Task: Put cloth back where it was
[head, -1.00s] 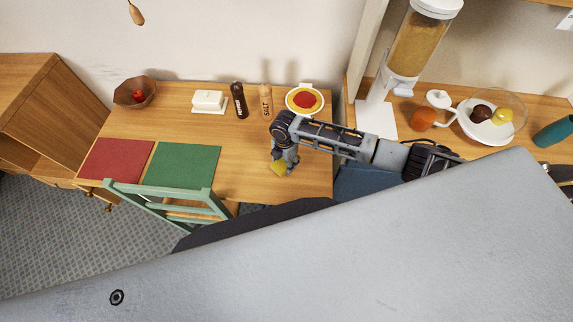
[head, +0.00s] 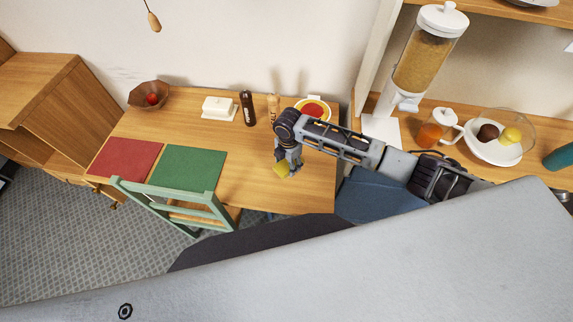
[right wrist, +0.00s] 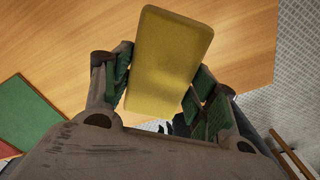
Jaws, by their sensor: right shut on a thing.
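A yellow, block-like cloth (head: 282,170) is in my right gripper (head: 287,165) over the right part of the wooden table (head: 255,180). In the right wrist view the yellow cloth (right wrist: 168,62) sits between the two green-padded fingers of the right gripper (right wrist: 160,85), which is shut on it. Bare table top (right wrist: 70,40) shows behind it. Whether the cloth touches the table cannot be told. My left gripper is not in view.
A red mat (head: 125,157) and a green mat (head: 188,168) lie at the left, with a green chair (head: 190,208) in front. A bowl (head: 149,96), butter dish (head: 219,107), pepper mill (head: 247,108) and plate (head: 325,104) stand along the back. The table's middle is clear.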

